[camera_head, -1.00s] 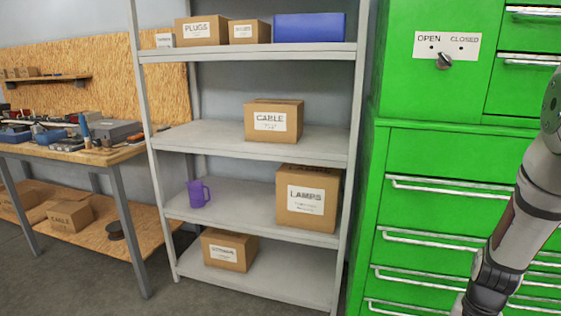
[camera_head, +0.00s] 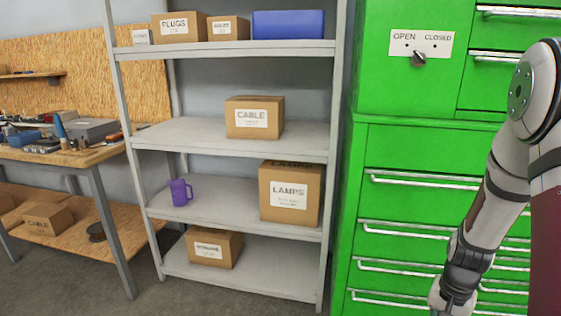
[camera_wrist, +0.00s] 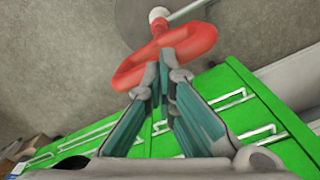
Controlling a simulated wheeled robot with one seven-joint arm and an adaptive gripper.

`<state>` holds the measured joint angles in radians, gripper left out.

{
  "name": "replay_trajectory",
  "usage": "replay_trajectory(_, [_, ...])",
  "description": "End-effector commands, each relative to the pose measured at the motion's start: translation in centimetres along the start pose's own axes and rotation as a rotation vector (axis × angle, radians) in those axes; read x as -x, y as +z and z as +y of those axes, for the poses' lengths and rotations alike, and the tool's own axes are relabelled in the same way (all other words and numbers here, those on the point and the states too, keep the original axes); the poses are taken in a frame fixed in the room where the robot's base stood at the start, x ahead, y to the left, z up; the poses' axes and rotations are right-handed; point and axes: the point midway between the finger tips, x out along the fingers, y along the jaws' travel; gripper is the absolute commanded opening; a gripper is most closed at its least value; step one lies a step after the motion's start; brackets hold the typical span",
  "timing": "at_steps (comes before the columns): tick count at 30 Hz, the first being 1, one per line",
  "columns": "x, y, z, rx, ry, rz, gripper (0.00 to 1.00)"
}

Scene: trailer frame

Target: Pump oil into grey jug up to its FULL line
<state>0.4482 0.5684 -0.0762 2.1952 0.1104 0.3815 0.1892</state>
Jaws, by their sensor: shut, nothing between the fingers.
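My gripper (camera_wrist: 161,84) is shut and empty in the wrist view, its two teal fingers meeting near the tips. Just beyond the tips is a red rounded loop (camera_wrist: 203,40), like a handle, with a pale knob (camera_wrist: 159,14) and a grey rod behind it. I cannot tell whether the fingers touch it or whether it belongs to an oil pump. In the head view my arm hangs at the right, with the gripper cut off at the bottom edge. No grey jug, FULL line or oil can be made out. A purple jug (camera_head: 179,193) stands on the shelf.
A grey shelf rack (camera_head: 205,134) holds boxes and a blue bin (camera_head: 287,25). A green drawer cabinet (camera_head: 400,155) with an OPEN/CLOSED knob (camera_head: 419,59) stands close beside my arm. A cluttered workbench (camera_head: 90,155) is at left. Bare floor (camera_head: 190,300) shows below.

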Motion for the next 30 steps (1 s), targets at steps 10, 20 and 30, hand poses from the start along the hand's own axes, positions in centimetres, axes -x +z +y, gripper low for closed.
replay_trajectory(10, [3.4,0.1,0.0,0.001,0.000,0.000,0.00])
replay_trajectory(20, [6.4,0.1,0.1,0.001,0.000,0.000,0.00])
replay_trajectory(30, [7.7,0.0,0.0,0.001,0.000,0.000,0.00])
